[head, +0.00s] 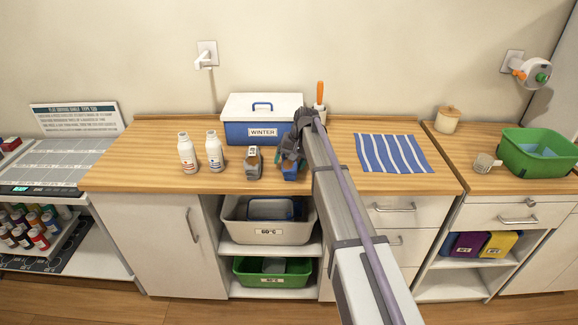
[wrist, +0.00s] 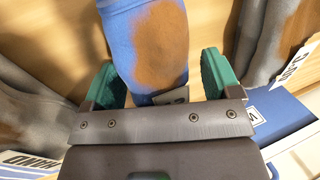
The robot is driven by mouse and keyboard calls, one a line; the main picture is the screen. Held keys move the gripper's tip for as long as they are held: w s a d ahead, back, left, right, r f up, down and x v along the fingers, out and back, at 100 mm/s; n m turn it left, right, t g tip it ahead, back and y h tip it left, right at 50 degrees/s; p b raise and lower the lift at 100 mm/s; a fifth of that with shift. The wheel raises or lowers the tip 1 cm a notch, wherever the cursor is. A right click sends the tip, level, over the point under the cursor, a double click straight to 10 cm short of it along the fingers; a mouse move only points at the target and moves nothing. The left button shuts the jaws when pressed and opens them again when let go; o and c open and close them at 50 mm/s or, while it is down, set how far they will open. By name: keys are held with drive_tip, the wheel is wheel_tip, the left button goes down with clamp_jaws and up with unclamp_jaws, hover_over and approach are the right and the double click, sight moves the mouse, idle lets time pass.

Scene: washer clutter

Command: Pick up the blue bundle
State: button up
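The blue bundle (wrist: 152,45) has a large brown stain and a small tag partly hidden by my gripper. In the head view the blue bundle (head: 290,173) stands on the wooden counter in front of the WINTER box, mostly covered by my gripper (head: 291,157). In the wrist view my gripper (wrist: 160,78) has its green-padded fingers apart, one on each side of the bundle. A gap shows on the right; the left finger is close to the cloth, and I cannot tell if it touches.
A grey bundle (head: 253,163) with a tag stands just left of the blue one. Two white bottles (head: 201,153) stand further left. The WINTER box (head: 262,118) is behind. A striped cloth (head: 393,154) lies to the right. Grey bundles flank my gripper closely in the wrist view (wrist: 268,40).

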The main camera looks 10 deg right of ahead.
drive_tip(key=c, duration=0.9)
drive_tip(key=shift+r, duration=0.1)
drive_tip(key=shift+c, duration=0.2)
